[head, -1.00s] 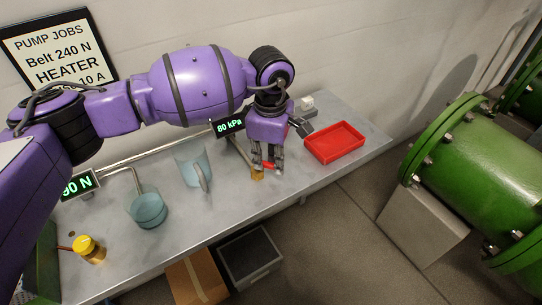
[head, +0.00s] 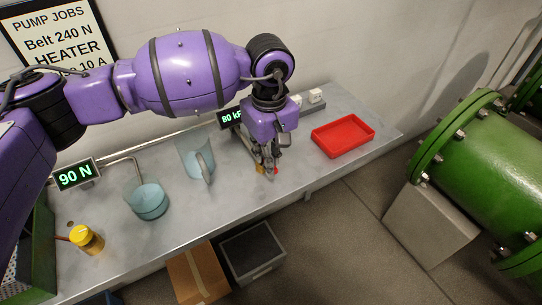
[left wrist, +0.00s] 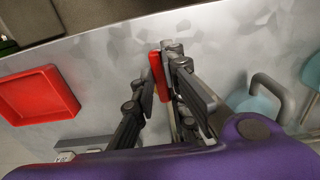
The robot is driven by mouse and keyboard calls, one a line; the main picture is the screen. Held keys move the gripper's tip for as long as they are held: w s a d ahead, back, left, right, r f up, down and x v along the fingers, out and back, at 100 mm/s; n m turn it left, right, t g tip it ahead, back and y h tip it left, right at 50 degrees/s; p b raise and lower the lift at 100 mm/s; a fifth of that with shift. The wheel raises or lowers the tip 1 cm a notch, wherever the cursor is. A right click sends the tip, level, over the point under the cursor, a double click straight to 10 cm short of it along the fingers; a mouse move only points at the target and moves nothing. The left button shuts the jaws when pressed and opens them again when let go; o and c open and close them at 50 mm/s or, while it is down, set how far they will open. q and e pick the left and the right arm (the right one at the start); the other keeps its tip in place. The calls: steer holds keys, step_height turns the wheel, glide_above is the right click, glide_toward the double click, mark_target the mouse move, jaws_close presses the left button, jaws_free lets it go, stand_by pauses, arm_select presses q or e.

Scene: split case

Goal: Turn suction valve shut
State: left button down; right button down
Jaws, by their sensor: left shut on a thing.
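The suction valve stands at the front edge of the bench, at the end of a metal pipe. A bit of its brass body (head: 260,168) shows beside my fingers, with a red end of its handle (head: 276,171). My left gripper (head: 268,169) points down at the valve, its fingers close together. In the left wrist view the red handle (left wrist: 158,77) lies between the fingertips of my left gripper (left wrist: 165,72), which is shut on it. The fingers hide much of the valve, so its exact angle is unclear. My right gripper is not in view.
A display (head: 231,117) reading 80 kPa stands behind the valve. A red tray (head: 343,149) lies to the right. A clear jug (head: 196,160) and a beaker with bluish liquid (head: 147,200) stand left. A yellow-capped item (head: 87,240) is at far left. Boxes sit below the bench.

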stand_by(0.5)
arm_select(q)
steer(key=c, duration=1.8)
jaws_free()
steer(key=shift+o, duration=0.2)
steer(key=shift+r, duration=0.3)
step_height(320, 180, up, 12)
steer(key=shift+f, duration=0.25)
